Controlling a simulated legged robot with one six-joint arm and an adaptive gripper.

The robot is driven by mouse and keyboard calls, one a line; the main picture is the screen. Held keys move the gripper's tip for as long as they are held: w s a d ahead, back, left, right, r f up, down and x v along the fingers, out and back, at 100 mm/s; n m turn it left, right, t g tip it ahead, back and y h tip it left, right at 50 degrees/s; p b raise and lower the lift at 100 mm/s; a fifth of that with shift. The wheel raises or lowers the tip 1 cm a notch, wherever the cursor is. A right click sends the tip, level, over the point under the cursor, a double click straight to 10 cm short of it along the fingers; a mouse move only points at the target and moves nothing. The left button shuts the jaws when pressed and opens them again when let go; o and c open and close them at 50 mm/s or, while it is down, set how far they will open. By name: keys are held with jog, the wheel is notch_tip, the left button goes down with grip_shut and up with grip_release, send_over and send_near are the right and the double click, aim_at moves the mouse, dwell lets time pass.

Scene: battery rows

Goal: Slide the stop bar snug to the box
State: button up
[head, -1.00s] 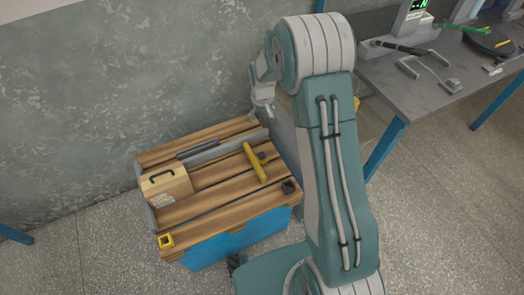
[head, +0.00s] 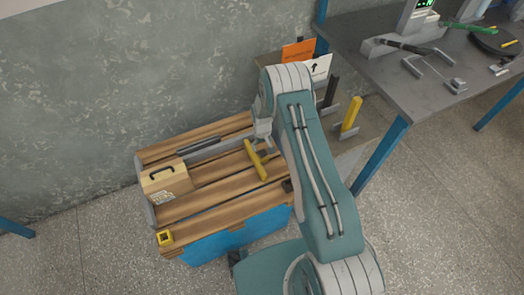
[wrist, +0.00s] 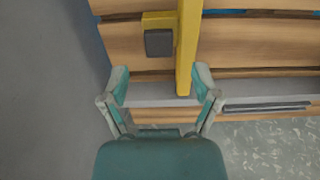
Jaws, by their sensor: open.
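The yellow stop bar (head: 256,161) lies across the slatted wooden top, right of the middle, with a dark block on its side. The wooden box (head: 165,181), with a black handle, sits at the left end, and a wide gap separates it from the bar. My gripper (head: 262,138) is over the far end of the bar, partly hidden by my arm. In the wrist view my gripper (wrist: 160,82) is open and empty. The end of the stop bar (wrist: 188,50) shows between its fingers, nearer the right one. I cannot tell the height between them.
A grey rail (wrist: 150,95) runs along the far edge of the slats, with a dark strip (wrist: 267,106) on it. A yellow post (head: 350,115) and a grey workbench (head: 400,75) stand right. The slats between box and bar are clear.

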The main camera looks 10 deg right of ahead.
aim_at(262, 152)
jog(key=shift+f, duration=2.15)
grip_shut()
